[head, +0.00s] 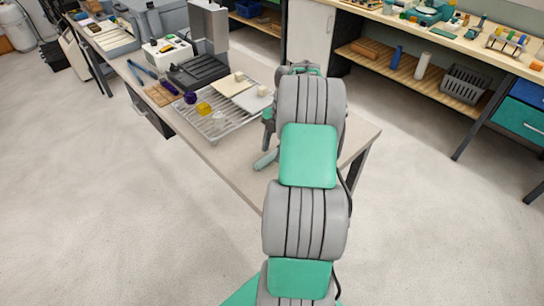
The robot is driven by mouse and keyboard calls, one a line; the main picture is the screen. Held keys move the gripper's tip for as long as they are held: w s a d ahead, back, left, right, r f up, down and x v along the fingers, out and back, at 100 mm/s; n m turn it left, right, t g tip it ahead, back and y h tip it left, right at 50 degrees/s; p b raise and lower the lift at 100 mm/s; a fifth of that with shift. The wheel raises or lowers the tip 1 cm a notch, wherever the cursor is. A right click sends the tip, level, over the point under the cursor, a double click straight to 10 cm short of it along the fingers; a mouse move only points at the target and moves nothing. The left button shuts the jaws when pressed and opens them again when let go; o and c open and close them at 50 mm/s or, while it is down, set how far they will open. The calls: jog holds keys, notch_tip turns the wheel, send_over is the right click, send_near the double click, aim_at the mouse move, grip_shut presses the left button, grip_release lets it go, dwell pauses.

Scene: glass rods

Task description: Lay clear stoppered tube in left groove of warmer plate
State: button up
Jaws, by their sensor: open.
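A dark grooved plate (185,78), which looks like the warmer plate, lies on the bench left of my arm, behind a wire rack. I cannot tell its left groove clearly or whether anything lies in it. I cannot make out the clear stoppered tube for certain; small purple (190,97) and yellow (204,108) pieces show at the rack, and clear glass there is too small to tell. My gripper (268,128) is open, low over the bench right of the rack, mostly hidden behind my arm. A pale grey-green piece (264,160) shows below it; I cannot tell what it is.
The wire rack (222,132) also carries pale blocks (258,100). A white device (168,52), blue-handled pliers (140,70) and a brown board (159,95) are on the bench (225,163). The near bench strip is clear. A cluttered workbench (460,42) stands at the back right.

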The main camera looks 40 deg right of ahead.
jog(key=shift+f, duration=0.25)
grip_shut()
dwell(0.3)
